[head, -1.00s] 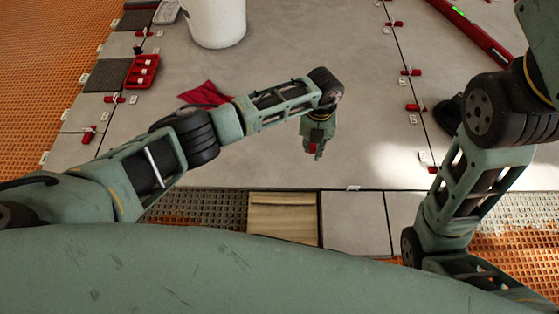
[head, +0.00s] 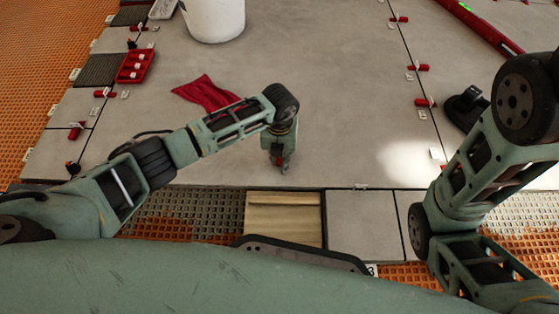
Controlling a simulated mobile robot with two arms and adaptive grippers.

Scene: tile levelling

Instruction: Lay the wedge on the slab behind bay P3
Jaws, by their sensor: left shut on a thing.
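My left gripper (head: 282,166) points down over the front part of the big grey slab (head: 330,110), near its front edge. It is shut on a small red wedge (head: 277,160), mostly hidden by the fingers. I cannot tell whether the wedge touches the slab. In front of the slab is a bay with a tan, ridged bed (head: 284,215), almost straight below the gripper in the picture. A partly hidden label showing a 3 (head: 371,270) is near my base. My right arm shows at the right, but its gripper is out of view.
A red cloth (head: 205,92) lies on the slab behind my left arm. A white bucket (head: 214,20), a red tray (head: 135,67) and a black tool (head: 464,105) stand farther off. Red clips line the slab joints. A grey tile (head: 362,225) lies right of the bay.

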